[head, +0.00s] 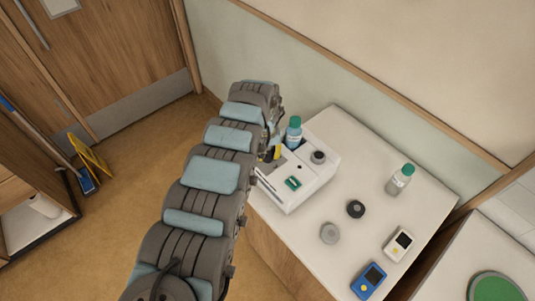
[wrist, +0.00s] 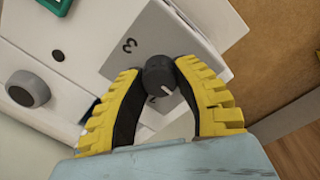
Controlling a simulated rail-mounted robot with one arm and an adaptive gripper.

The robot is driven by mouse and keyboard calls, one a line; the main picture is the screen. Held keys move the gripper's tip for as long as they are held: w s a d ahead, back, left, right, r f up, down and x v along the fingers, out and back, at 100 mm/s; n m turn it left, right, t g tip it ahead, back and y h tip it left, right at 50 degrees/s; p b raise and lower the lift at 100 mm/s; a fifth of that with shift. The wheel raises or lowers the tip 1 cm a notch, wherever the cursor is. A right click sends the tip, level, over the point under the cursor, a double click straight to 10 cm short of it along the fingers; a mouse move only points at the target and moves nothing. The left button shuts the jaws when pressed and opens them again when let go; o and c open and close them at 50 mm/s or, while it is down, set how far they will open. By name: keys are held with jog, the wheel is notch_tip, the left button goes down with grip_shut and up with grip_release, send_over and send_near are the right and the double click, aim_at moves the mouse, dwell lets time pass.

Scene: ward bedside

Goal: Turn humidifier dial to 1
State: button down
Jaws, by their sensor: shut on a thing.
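The humidifier is a white box (head: 322,177) on the bedside table; its pale panel (wrist: 205,25) fills much of the wrist view. Its dial is a dark round knob (wrist: 158,72) with a short white pointer line, which points to the lower right in the wrist view. A printed 3 (wrist: 129,45) shows beside the dial. Another mark near the dial's lower edge is partly hidden and hard to read. My gripper (wrist: 159,66) has its yellow fingertips shut on the dial from both sides. In the head view my arm hides the dial and most of the gripper.
A second bottle (head: 399,179), two round pieces, a white device (head: 398,245) and a blue device (head: 368,280) stand to the right on the table (head: 345,137).

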jog(key=shift+m, duration=0.4)
jog(key=m, duration=0.5)
jog(key=shift+f+m, duration=0.1)
jog(key=shift+m, duration=0.3)
jog(key=m+b, duration=0.1)
jog(key=m, duration=0.4)
dwell(0.4)
jog(key=c, duration=0.7)
grip_release()
jog(key=shift+r, duration=0.2)
notch_tip(320, 180, up, 12)
jog(key=shift+w+a, duration=0.15)
jog(key=shift+w, duration=0.1)
